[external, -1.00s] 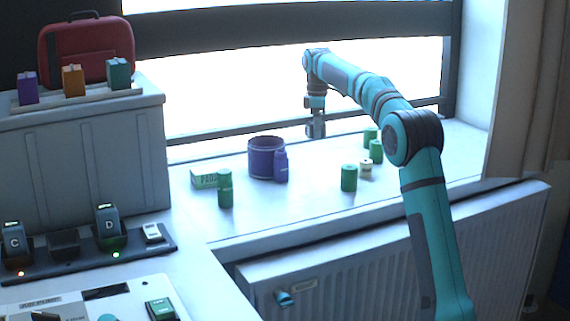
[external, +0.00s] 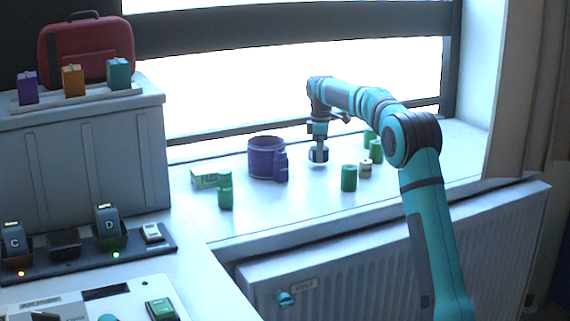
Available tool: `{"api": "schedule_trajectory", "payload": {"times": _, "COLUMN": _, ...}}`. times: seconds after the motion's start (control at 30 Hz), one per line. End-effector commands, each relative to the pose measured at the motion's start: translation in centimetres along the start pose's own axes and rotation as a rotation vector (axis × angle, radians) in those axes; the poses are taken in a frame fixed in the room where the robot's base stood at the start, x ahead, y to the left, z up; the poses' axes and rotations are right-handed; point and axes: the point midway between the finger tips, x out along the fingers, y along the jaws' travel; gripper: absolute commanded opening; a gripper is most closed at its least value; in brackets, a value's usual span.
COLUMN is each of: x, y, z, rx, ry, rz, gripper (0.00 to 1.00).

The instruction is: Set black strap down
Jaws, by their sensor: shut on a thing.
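My gripper (external: 319,146) points straight down over the white window sill (external: 290,200), to the right of the purple tub. It is shut on a small dark thing, which I take to be the black strap (external: 318,155). The strap is low over the sill, with a faint shadow close below it. I cannot tell whether it touches the sill. The jaws hide part of it.
The purple tub (external: 262,160) and a small purple bottle (external: 281,167) stand left of the gripper. A green box (external: 204,179) lies further left. The sill's front middle is clear.

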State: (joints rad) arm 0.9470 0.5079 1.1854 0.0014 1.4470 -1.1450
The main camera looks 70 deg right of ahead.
Motion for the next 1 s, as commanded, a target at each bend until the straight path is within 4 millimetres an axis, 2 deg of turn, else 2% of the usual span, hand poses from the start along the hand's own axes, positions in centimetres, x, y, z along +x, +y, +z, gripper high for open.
{"api": "schedule_trajectory", "payload": {"times": 0.1, "x": 1.16, "y": -0.03, "z": 0.01, "rx": 0.0, "ry": 0.0, "rz": 0.0, "gripper": 0.31}}
{"api": "schedule_trajectory", "payload": {"times": 0.47, "x": 1.51, "y": -0.02, "z": 0.0, "rx": 0.0, "ry": 0.0, "rz": 0.0, "gripper": 0.31}}
{"api": "schedule_trajectory", "payload": {"times": 0.5, "x": 1.57, "y": -0.01, "z": 0.0, "rx": 0.0, "ry": 0.001, "rz": 0.0, "gripper": 0.57}}
{"api": "schedule_trajectory", "payload": {"times": 0.6, "x": 1.54, "y": -0.01, "z": 0.0, "rx": 0.0, "ry": 0.001, "rz": 0.001, "gripper": 0.76}}
{"api": "schedule_trajectory", "payload": {"times": 1.0, "x": 0.9, "y": 0.02, "z": -0.01, "rx": 0.0, "ry": 0.001, "rz": 0.002, "gripper": 0.77}}
